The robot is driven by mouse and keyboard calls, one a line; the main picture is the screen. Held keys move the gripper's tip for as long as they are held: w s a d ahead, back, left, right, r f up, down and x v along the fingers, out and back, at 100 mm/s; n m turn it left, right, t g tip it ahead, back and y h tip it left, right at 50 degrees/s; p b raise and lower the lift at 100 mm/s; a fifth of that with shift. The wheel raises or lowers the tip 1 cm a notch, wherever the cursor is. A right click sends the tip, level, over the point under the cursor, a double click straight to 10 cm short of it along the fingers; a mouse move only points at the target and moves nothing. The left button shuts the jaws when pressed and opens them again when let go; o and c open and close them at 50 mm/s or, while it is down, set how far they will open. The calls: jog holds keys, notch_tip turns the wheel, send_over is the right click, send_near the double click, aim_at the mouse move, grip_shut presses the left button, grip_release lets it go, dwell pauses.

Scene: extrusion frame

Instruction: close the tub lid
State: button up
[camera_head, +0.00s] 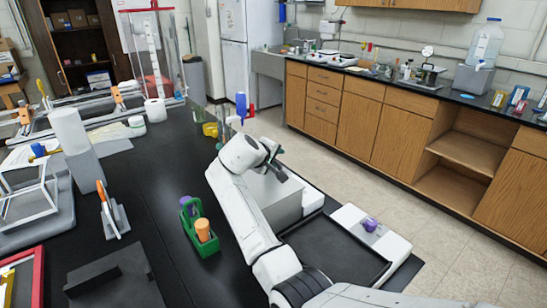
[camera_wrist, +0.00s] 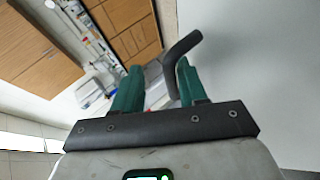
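A light grey boxy body (camera_head: 278,200), which looks like the tub or its lid, stands on the bench behind my forearm. My gripper (camera_head: 274,166) is at its top edge, small and partly hidden by my wrist. In the wrist view a large flat grey panel (camera_wrist: 255,60) fills the right side. A dark bent handle (camera_wrist: 184,47) stands out by the panel. My gripper's green fingers (camera_wrist: 156,82) are apart, and the handle's lower end lies between them, close to the right finger. I cannot tell whether they touch it. The lid's hinge is hidden.
A dark flat tray area (camera_head: 335,252) and a white unit with a purple knob (camera_head: 370,224) lie right of my arm. A green caddy (camera_head: 201,236) with an orange-topped item stands left of it. A yellow ring (camera_head: 210,130) and blue bottle (camera_head: 241,104) stand beyond.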

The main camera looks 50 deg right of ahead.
jog(key=shift+w+a, duration=0.1)
jog(key=shift+a, duration=0.15)
jog(key=shift+a+r, duration=0.1)
jog(key=shift+a, duration=0.05)
jog(key=b+v, duration=0.1)
jog(key=v, duration=0.9)
jog(key=shift+r, duration=0.15)
jog(key=shift+a, duration=0.1)
